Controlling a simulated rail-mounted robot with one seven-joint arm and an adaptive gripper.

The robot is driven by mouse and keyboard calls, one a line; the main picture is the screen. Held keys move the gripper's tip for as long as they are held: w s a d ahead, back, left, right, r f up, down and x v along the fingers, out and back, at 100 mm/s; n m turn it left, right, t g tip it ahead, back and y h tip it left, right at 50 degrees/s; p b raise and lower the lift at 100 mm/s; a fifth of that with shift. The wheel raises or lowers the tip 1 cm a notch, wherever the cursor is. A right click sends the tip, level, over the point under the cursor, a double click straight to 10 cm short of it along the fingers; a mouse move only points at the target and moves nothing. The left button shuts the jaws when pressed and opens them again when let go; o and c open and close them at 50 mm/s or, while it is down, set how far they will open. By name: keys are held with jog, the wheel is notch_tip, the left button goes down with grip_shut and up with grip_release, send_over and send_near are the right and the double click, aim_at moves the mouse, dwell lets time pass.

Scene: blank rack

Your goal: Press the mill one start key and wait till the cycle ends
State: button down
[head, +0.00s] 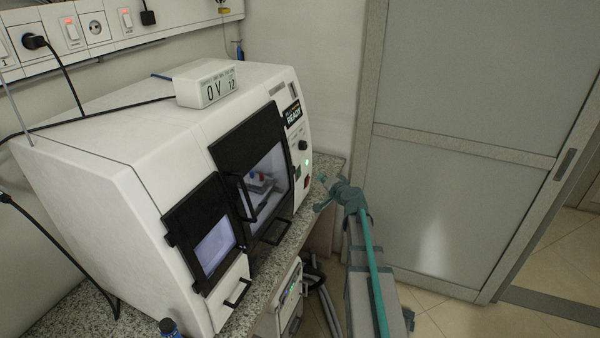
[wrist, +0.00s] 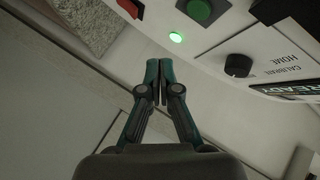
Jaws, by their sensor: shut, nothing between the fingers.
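The white mill (head: 130,150) stands on a granite counter, with its control panel at the right end of its front. The panel's display (head: 292,116) reads READY; it also shows in the wrist view (wrist: 290,88). A round green key (wrist: 197,10) sits on the panel at the top of the wrist view, near a lit green lamp (wrist: 176,37). The lamp also glows in the head view (head: 307,162). My gripper (head: 321,206) is in front of the panel, apart from it. In the wrist view my gripper (wrist: 156,64) has its fingers together and empty, below the lamp.
A black knob (wrist: 238,65) and a red switch (wrist: 128,6) are also on the panel. A box marked "0V 12" (head: 206,84) sits on top of the mill. Dark-framed doors (head: 249,150) with handles cover the front. A grey sliding door (head: 460,130) stands at right.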

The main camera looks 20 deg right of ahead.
aim_at(299, 174)
jog(key=shift+w+a+f+p, duration=0.15)
jog(key=shift+w+a+p, duration=0.2)
jog(key=shift+w+a, duration=1.55)
jog(key=shift+w+a, duration=0.25)
jog(key=shift+a, duration=0.05)
jog(key=shift+w+a+b, duration=0.25)
jog(key=shift+b, duration=0.1)
dwell(0.9)
jog(key=shift+s+d, duration=0.1)
jog(key=shift+s+d+b, duration=0.45)
jog(key=shift+b, duration=0.15)
dwell(0.3)
